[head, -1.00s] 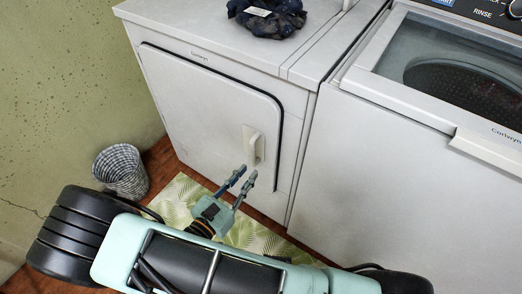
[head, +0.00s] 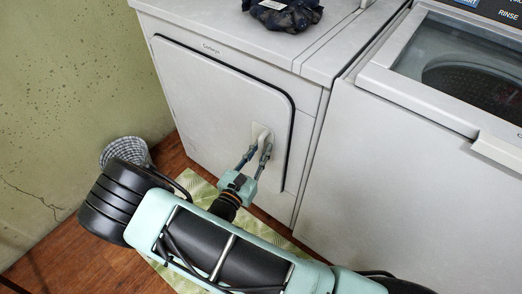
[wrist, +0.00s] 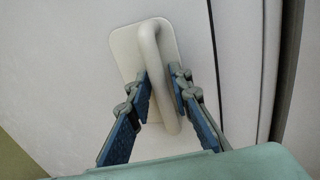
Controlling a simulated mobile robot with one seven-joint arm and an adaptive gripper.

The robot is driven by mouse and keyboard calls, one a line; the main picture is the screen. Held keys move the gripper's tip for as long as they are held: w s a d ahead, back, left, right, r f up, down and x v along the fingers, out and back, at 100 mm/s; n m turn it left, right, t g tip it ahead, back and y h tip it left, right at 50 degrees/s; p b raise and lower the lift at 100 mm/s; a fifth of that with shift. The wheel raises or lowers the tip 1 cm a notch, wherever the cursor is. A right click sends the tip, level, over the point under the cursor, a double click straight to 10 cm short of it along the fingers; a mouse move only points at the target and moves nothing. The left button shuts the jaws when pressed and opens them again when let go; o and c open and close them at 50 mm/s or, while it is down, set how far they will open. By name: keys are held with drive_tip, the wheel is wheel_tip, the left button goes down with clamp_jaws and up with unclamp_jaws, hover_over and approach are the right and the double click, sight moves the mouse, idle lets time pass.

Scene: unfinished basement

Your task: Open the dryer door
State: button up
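The dryer (head: 205,90) is the white machine on the left, with its door (head: 200,85) flush in the front and shut. A pale upright bar handle (head: 262,133) on a backing plate sits near the door's right edge. In the wrist view the handle (wrist: 158,60) runs slightly tilted between my fingers. My gripper (head: 258,150) is at the handle, one finger on either side of its bar. In the wrist view my gripper (wrist: 162,75) is open, with narrow gaps seeming to show beside the bar. My fingers hide part of the backing plate.
A top-loading washer (head: 395,170) stands close on the dryer's right. Dark cloth (head: 285,14) lies on the dryer top. A woven basket (head: 126,147) stands by the green wall at left, partly behind my arm. A leaf-patterned mat (head: 200,190) lies before the dryer.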

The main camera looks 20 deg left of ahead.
clamp_jaws()
idle(0.4)
